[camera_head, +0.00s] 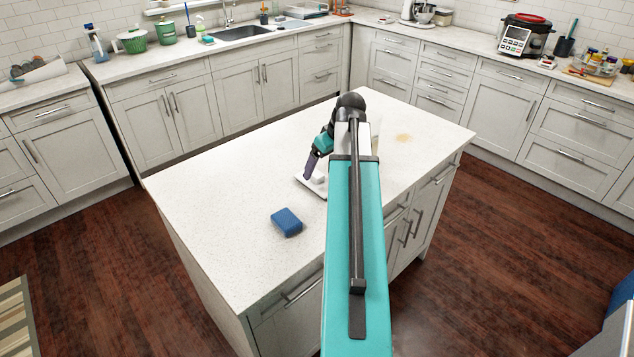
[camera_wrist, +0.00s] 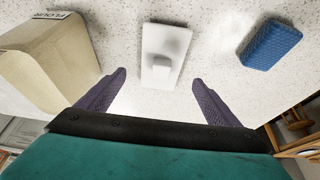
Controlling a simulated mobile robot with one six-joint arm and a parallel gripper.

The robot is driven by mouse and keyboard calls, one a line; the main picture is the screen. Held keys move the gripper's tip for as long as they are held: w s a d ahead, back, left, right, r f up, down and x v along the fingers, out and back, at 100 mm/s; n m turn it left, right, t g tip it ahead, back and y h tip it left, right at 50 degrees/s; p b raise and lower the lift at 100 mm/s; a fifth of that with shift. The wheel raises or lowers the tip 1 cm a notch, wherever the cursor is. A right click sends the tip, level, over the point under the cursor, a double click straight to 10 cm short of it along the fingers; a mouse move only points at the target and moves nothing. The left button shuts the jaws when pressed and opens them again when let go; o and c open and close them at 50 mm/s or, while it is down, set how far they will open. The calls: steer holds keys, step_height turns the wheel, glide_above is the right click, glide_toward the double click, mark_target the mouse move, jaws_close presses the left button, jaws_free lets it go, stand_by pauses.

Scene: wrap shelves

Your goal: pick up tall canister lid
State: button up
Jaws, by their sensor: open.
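The tall canister lid (camera_wrist: 166,55) is a white rectangular plate with a raised block-like handle. It lies on the white speckled island top. In the head view the lid (camera_head: 313,185) shows at the island's middle, partly hidden by my arm. My gripper (camera_wrist: 158,88) is open and empty, with its two purple fingers spread to either side below the lid in the wrist view. The fingers are apart from the lid. In the head view my gripper (camera_head: 309,174) hangs over or beside the lid; its exact height I cannot tell.
A blue sponge-like block (camera_head: 286,222) lies on the island nearer the front; it is right of the lid in the wrist view (camera_wrist: 271,44). A paper flour bag (camera_wrist: 45,55) stands left of the lid there.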

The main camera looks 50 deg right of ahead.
mark_target(318, 174)
steer(key=shift+w+f, duration=0.2)
steer(key=shift+f, duration=0.3)
steer(key=shift+f, duration=0.1)
steer(key=shift+p+x, duration=1.2)
steer(key=shift+x, duration=1.3)
steer(key=shift+a, duration=0.1)
steer(key=shift+c, duration=0.2)
steer(key=c, duration=1.1)
steer(key=shift+c, duration=0.2)
steer(key=shift+r+b, duration=0.85)
steer(key=shift+r, duration=0.75)
steer(key=s+b, duration=0.1)
steer(key=s, duration=0.4)
steer(key=s+d+r+b, duration=0.1)
steer(key=s+b, duration=0.1)
steer(key=s, duration=0.3)
steer(key=s+b, duration=0.1)
steer(key=s, duration=0.5)
steer(key=shift+d+r, duration=0.3)
steer(key=shift+r, duration=0.1)
steer(key=shift+w, duration=0.1)
